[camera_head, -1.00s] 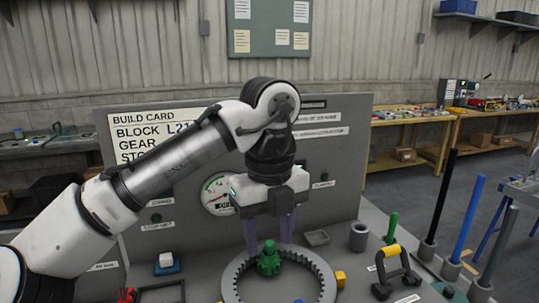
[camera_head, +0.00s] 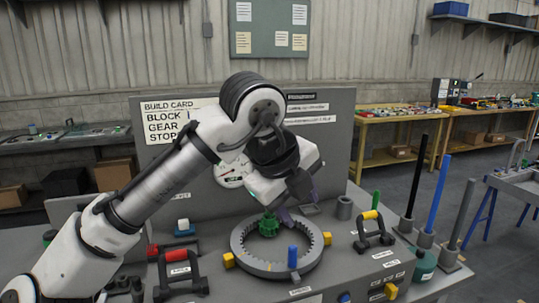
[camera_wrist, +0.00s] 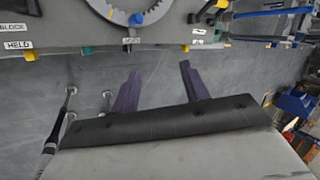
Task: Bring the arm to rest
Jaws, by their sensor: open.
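My gripper (camera_wrist: 160,88) shows in the wrist view with its two purple fingers apart and nothing between them. In the head view my gripper (camera_head: 294,214) is tilted above the workbench, behind the grey ring gear (camera_head: 250,262), with its fingers partly hidden by my wrist. A green gear (camera_head: 268,225) sits at the back left part of the ring, close to the fingers; I cannot tell whether they touch. The ring also shows at the top of the wrist view (camera_wrist: 103,10).
A build card panel (camera_head: 338,150) stands behind the bench. A red-handled part (camera_head: 178,256) and a yellow-handled part (camera_head: 372,215) flank the ring. Upright rods, black (camera_head: 416,175) and blue (camera_head: 437,185), stand at the right. A blue peg (camera_head: 292,257) is at the ring's front.

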